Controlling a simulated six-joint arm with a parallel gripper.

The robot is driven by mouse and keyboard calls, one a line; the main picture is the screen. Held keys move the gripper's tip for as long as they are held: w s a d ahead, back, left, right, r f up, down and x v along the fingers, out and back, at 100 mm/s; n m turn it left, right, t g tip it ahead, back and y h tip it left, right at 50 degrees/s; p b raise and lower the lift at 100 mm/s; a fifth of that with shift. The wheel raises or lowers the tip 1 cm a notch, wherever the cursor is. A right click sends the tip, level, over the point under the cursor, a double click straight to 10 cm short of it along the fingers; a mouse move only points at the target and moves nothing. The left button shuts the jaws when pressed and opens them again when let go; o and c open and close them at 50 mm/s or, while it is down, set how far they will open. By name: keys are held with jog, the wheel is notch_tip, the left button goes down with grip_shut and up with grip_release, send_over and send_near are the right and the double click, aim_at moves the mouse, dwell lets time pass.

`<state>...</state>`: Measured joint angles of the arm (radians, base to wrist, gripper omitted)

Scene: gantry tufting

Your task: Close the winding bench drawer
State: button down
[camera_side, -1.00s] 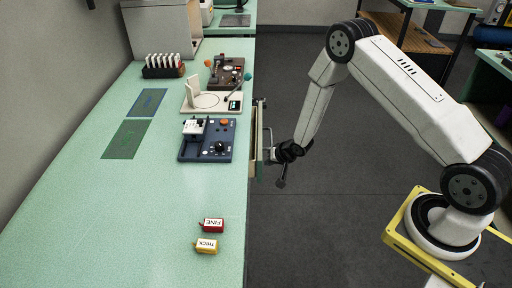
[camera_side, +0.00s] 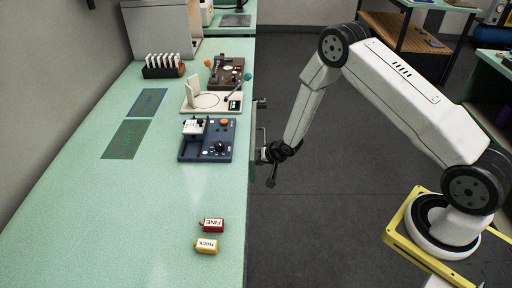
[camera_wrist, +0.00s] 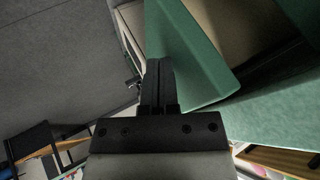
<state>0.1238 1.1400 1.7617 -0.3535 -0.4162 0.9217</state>
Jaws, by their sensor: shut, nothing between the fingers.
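The winding bench (camera_side: 150,215) has a pale green top. Its drawer front (camera_side: 253,150) is along the right edge, with almost none of the drawer showing past the bench top. I cannot tell whether it is fully flush. A drawer handle (camera_side: 263,138) stands out from it. My gripper (camera_side: 264,154) is shut and empty, at the drawer front just below the handle. In the wrist view my shut fingers (camera_wrist: 158,72) lie against or very close to a green panel (camera_wrist: 185,60), which seems to be the drawer front. Contact is not clear.
The dark floor (camera_side: 330,220) beside the bench is clear.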

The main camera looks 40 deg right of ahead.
jog(key=shift+s+d, duration=0.1)
jog(key=s+d+r, duration=0.3)
jog(key=s+r, duration=0.5)
jog(key=shift+s+d, duration=0.15)
jog(key=shift+s, duration=0.15)
dwell(0.5)
jog(key=s+f+m+t, duration=0.3)
jog(key=f+m+t, duration=0.7)
jog(key=shift+s+d+t+h, duration=0.2)
jog(key=shift+d+t+h, duration=0.1)
jog(key=shift+d+h, duration=0.1)
dwell(0.3)
